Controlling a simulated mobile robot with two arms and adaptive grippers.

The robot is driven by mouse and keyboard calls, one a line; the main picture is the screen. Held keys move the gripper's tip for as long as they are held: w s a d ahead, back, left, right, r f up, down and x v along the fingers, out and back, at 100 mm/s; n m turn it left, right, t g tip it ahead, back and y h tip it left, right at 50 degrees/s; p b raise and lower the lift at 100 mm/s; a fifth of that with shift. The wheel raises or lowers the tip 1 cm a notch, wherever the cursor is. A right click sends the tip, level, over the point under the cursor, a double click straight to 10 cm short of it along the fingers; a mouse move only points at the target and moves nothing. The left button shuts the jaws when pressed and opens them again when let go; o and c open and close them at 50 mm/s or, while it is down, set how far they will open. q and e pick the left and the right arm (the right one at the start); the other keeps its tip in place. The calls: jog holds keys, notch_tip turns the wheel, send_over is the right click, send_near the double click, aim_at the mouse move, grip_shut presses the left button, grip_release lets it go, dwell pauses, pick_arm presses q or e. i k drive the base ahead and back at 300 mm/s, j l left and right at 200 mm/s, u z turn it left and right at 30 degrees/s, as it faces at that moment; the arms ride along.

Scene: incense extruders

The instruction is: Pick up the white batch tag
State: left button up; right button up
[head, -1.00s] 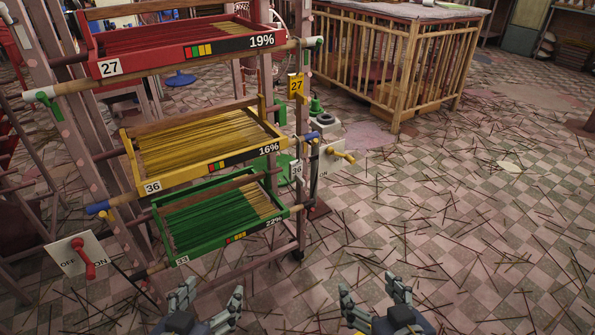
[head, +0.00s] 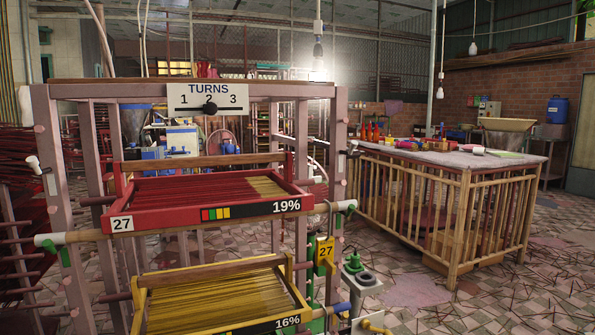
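I see no loose white batch tag for certain in the head view. A white label reading 27 (head: 122,224) is on the left front of the red tray (head: 160,217), which also shows 19%. A yellow tag reading 27 (head: 325,256) hangs at the right side of the rack, below a green-ended bar. The yellow tray (head: 215,317), marked 16%, is below the red one and cut off by the bottom edge. Neither of my grippers is in view.
A slatted table (head: 440,215) with bottles and bowls stands at the right.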

aim_at(317, 180)
jog(key=i+l+u, duration=0.2)
jog(key=l, duration=0.15)
jog(key=i+l+u, duration=0.15)
jog(key=l, duration=0.2)
jog(key=i+l+u, duration=0.2)
jog(key=l, duration=0.2)
jog(key=i+l+u, duration=0.15)
jog(key=l, duration=0.25)
jog(key=l+u, duration=0.2)
jog(key=l, duration=0.2)
jog(key=i+l+u, duration=0.15)
jog(key=l, duration=0.3)
jog(key=k, duration=0.05)
